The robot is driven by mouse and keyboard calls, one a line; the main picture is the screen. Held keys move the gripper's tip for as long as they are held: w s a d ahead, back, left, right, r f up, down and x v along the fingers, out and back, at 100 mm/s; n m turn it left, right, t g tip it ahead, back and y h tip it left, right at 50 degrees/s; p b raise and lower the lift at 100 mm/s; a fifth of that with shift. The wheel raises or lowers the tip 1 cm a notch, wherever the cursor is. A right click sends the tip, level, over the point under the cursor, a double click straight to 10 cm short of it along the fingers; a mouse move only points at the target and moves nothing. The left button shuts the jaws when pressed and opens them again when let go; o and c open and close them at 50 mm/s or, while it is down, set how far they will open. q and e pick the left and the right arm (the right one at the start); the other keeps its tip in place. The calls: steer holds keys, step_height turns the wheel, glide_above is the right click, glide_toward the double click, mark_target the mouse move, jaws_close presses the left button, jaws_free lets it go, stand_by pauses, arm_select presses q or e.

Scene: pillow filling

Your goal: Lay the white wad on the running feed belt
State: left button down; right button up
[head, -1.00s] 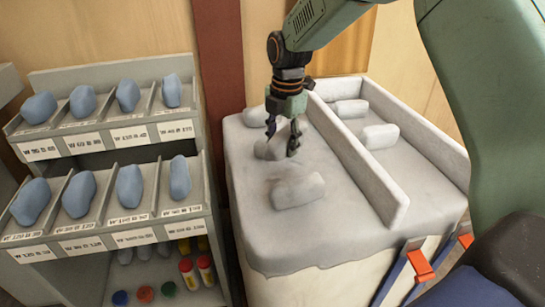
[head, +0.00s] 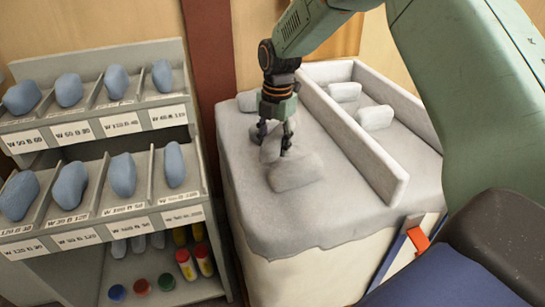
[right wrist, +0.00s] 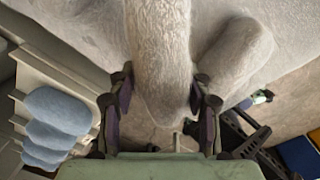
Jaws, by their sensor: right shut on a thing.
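My right gripper (head: 275,145) is over the left part of a pale, cloth-covered bin top. It is shut on a white wad (right wrist: 160,55), which stands between its fingers in the right wrist view. In the head view the fingers partly hide this wad (head: 269,150). A second white wad (head: 298,173) lies just in front of the gripper, and a wad beside the held one shows in the right wrist view (right wrist: 238,60). I cannot tell whether the held wad still touches the surface. My left gripper is not in view. I see no running belt.
A raised divider (head: 350,135) runs along the bin top (head: 340,222). More white wads (head: 375,118) lie right of it, and one (head: 248,101) lies behind the gripper. A grey rack (head: 150,215) with labelled slots of blue wads (head: 122,175) stands at left.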

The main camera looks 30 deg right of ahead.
steer(key=f, duration=0.2)
steer(key=f+b, duration=0.1)
steer(key=shift+s+f, duration=0.2)
steer(key=shift+f, duration=0.2)
steer(key=shift+w+f, duration=0.2)
steer(key=shift+f, duration=0.1)
steer(key=shift+s, duration=0.15)
steer(key=o, duration=0.8)
steer(key=shift+a+f, duration=0.1)
steer(key=shift+o, duration=0.9)
steer(key=shift+f, duration=0.1)
